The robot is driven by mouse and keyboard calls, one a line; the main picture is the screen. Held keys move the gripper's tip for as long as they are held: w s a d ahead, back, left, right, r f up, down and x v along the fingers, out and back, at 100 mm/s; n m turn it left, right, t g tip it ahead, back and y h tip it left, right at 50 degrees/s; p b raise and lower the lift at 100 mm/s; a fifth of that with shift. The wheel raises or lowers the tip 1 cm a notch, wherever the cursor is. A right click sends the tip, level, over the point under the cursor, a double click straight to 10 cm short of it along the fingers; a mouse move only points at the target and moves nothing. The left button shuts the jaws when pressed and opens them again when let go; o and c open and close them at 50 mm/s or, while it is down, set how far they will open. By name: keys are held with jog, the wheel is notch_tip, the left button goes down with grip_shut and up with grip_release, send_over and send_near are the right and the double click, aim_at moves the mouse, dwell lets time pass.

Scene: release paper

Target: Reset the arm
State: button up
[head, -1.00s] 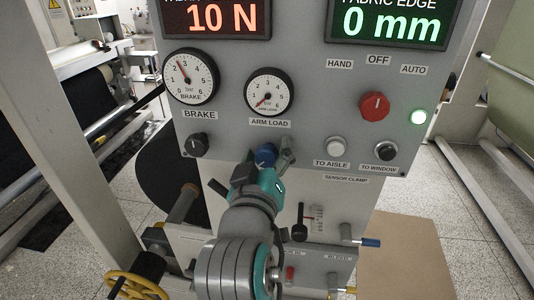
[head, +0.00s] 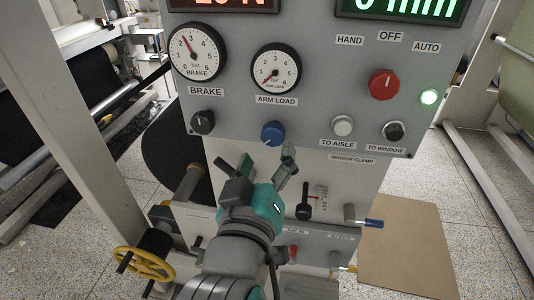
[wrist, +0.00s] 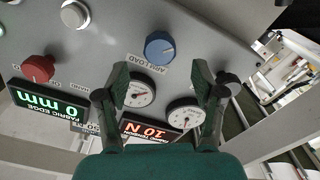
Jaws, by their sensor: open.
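My gripper (head: 258,166) is open and empty in the head view, below the blue knob (head: 273,133) on the grey control panel (head: 300,110). A gap shows between its fingers and the knob. In the wrist view my gripper (wrist: 160,85) also shows open, its two dark fingers spread with nothing between them. The blue knob (wrist: 159,48) lies beyond the fingertips there. My arm reaches up from the bottom of the head view. The ARM LOAD gauge (head: 276,67) above the knob reads low, with its needle pointing to the lower left.
Below are a black-handled lever (head: 303,212), a blue-tipped handle (head: 373,223) and a yellow handwheel (head: 143,263). A cardboard sheet (head: 405,245) lies at right.

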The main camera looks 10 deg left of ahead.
jog(key=d+f+n+y, duration=0.1)
jog(key=d+f, duration=0.2)
jog(key=f, duration=0.4)
jog(key=d+f+n+y, duration=0.1)
jog(key=d+f+n, duration=0.15)
jog(key=f, duration=0.55)
jog(key=s+d+f+g+y, duration=0.1)
jog(key=s+d+f, duration=0.3)
jog(key=f, duration=0.2)
jog(key=s+d+f+g, duration=0.1)
jog(key=s+d+f, duration=0.3)
jog(key=f, duration=0.2)
jog(key=s+d+f+m, duration=0.2)
jog(key=s+d+m, duration=0.1)
jog(key=s, duration=0.5)
jog(key=s+d+f+m+h, duration=0.1)
jog(key=s+d, duration=0.3)
jog(key=s, duration=0.4)
jog(key=s+d+f+m+g+h, duration=0.1)
jog(key=s+d+f+m, duration=0.2)
jog(key=s, duration=0.5)
jog(key=shift+s+d+m, duration=0.25)
jog(key=shift+s+m, duration=0.15)
jog(key=shift+m, duration=0.45)
